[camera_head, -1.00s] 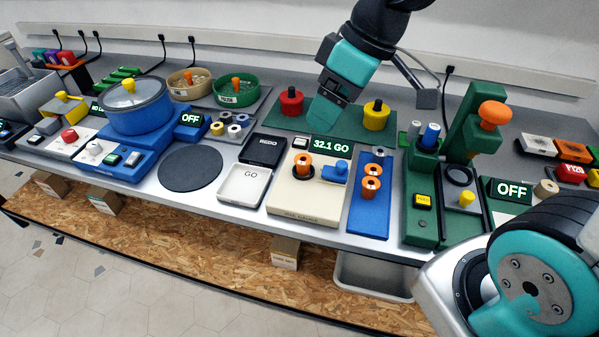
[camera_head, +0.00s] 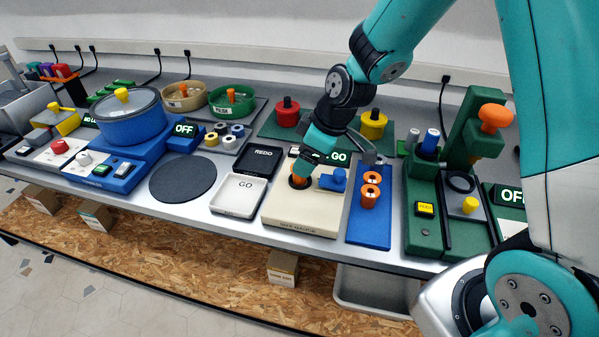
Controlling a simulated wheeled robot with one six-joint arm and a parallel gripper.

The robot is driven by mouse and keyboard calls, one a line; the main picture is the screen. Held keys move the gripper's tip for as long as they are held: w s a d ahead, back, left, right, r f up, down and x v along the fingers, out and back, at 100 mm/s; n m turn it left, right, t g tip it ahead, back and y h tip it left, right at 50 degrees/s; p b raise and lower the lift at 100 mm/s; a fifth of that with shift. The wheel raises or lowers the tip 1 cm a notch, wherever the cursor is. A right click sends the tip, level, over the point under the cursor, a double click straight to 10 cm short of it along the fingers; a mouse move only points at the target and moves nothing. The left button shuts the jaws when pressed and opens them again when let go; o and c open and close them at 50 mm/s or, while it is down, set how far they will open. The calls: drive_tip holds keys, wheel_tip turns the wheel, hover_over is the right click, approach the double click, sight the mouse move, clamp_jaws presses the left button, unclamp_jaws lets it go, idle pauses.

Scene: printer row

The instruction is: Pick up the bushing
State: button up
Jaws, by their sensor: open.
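An orange bushing (camera_head: 298,182) sits in the dark round seat on the beige gauge block (camera_head: 290,219), left of a blue slide (camera_head: 333,180). My gripper (camera_head: 300,178) points down at this bushing and hides most of it. The jaws are open around or just above it; I cannot tell whether they touch it. Two more orange bushings, an upper one (camera_head: 371,178) and a lower one (camera_head: 369,197), stand on the blue tray (camera_head: 368,231) to the right. The gauge display (camera_head: 338,157) is partly hidden behind my gripper and reads GO at its right end.
A white GO tray (camera_head: 238,197) and a black REDO tray (camera_head: 261,160) lie left of the gauge. A green press (camera_head: 424,215) stands right of the blue tray. Red (camera_head: 287,115) and yellow (camera_head: 373,128) knobbed cylinders stand behind. The grey round mat (camera_head: 183,180) is bare.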

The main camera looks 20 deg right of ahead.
drive_tip(key=p+x, duration=0.1)
drive_tip(key=x, duration=0.4)
drive_tip(key=shift+w, duration=0.1)
drive_tip(key=shift+c, duration=0.4)
drive_tip(key=c, duration=1)
